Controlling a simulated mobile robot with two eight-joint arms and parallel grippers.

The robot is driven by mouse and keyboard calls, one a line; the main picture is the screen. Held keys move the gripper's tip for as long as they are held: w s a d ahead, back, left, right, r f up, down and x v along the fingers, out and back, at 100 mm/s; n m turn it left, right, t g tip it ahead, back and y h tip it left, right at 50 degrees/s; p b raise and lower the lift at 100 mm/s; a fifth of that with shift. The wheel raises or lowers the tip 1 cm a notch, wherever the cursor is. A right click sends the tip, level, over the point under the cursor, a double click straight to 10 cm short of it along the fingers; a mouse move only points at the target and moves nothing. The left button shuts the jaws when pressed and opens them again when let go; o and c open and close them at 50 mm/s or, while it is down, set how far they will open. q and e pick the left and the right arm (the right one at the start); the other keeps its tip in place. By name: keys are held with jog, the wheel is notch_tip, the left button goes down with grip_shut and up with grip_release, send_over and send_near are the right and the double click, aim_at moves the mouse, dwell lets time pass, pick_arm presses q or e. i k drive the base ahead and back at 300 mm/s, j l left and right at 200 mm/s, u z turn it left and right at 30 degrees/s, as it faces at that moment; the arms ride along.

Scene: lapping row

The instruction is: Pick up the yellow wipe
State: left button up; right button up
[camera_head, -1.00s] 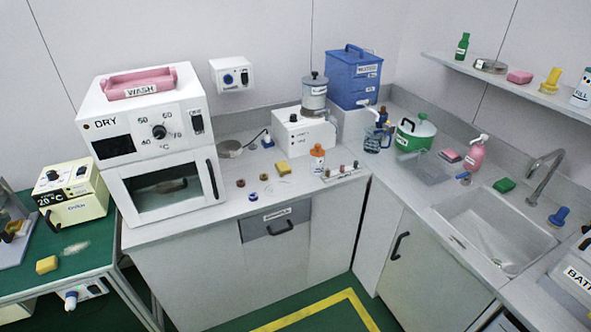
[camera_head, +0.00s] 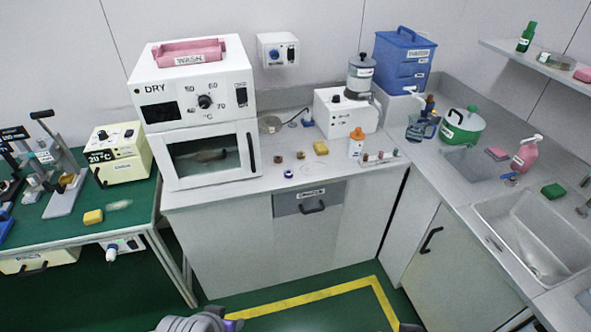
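Two small yellow blocks are in view, and I cannot tell which is the wipe. One yellow block (camera_head: 321,148) lies on the grey counter, left of the orange-capped bottle. Another yellow block (camera_head: 93,217) lies near the front edge of the green table at left. Both lie free, with nothing of mine near them. A grey and purple part of my arm shows at the bottom edge, left of centre. No fingertips of either gripper are visible.
A white oven (camera_head: 210,155) stands on the counter (camera_head: 225,194). An orange-capped bottle (camera_head: 356,145), small caps and a white dispenser (camera_head: 345,113) stand near the counter block. The green table (camera_head: 135,190) holds a cream box (camera_head: 118,153) and stands with tools. Open green floor with yellow tape lies in front.

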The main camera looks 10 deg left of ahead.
aim_at(320, 148)
jog(key=i+z, duration=0.25)
jog(key=z, duration=0.15)
jog(key=i+j+z, duration=0.1)
jog(key=z, duration=0.3)
jog(key=i+j+z, duration=0.25)
jog(key=z, duration=0.15)
jog(key=i+j+z, duration=0.1)
jog(key=i+j, duration=0.7)
jog(key=j, duration=0.15)
jog(key=l+z, duration=0.05)
